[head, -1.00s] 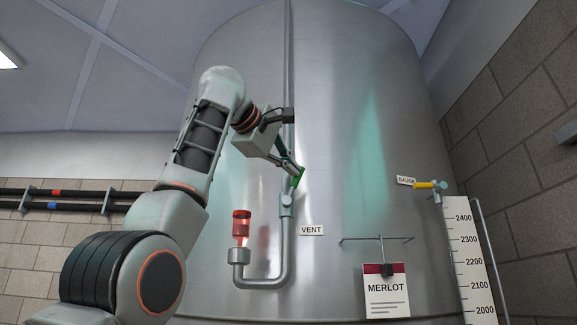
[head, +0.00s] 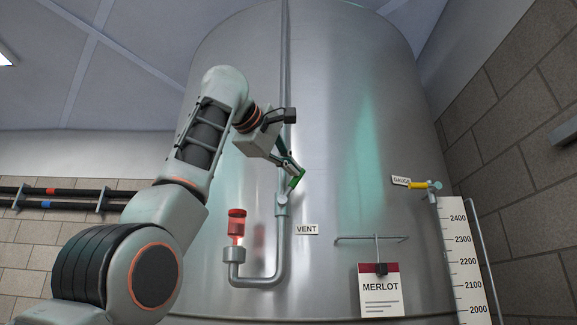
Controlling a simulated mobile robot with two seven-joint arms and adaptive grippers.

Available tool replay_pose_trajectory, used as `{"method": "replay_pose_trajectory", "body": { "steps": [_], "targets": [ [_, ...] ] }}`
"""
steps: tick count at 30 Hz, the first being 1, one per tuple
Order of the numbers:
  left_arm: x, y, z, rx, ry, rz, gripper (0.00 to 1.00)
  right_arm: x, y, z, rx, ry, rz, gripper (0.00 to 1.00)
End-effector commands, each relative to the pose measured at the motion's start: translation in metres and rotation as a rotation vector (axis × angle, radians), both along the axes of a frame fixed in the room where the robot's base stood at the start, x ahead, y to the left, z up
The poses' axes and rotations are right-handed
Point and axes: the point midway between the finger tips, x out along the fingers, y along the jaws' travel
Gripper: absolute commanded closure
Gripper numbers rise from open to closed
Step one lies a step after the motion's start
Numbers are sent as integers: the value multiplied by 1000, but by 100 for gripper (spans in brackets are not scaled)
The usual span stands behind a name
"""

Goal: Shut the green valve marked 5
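A green valve handle (head: 296,182) sits on the vertical pipe on the front of the steel tank, just above the grey valve body (head: 282,200). Its number does not show. My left gripper (head: 294,171) comes in from the upper left, with its fingertips at the green handle and partly covering it. The fingers are too small and overlapped to tell whether they grip the handle or only lie beside it. My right gripper is not in view.
A VENT label (head: 307,229) is right of the pipe. A red-capped sight glass (head: 237,224) stands left on the bent pipe. A yellow gauge handle (head: 418,185), a MERLOT card (head: 379,290) and a level scale (head: 457,260) are to the right.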

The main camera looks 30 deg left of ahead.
Motion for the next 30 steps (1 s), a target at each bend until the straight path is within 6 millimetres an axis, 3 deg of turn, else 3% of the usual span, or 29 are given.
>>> {"method": "replay_pose_trajectory", "body": {
  "steps": [30],
  "targets": [
    [9, -12, -8, -1, 4, -4, 100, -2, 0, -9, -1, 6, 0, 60]
  ]
}}
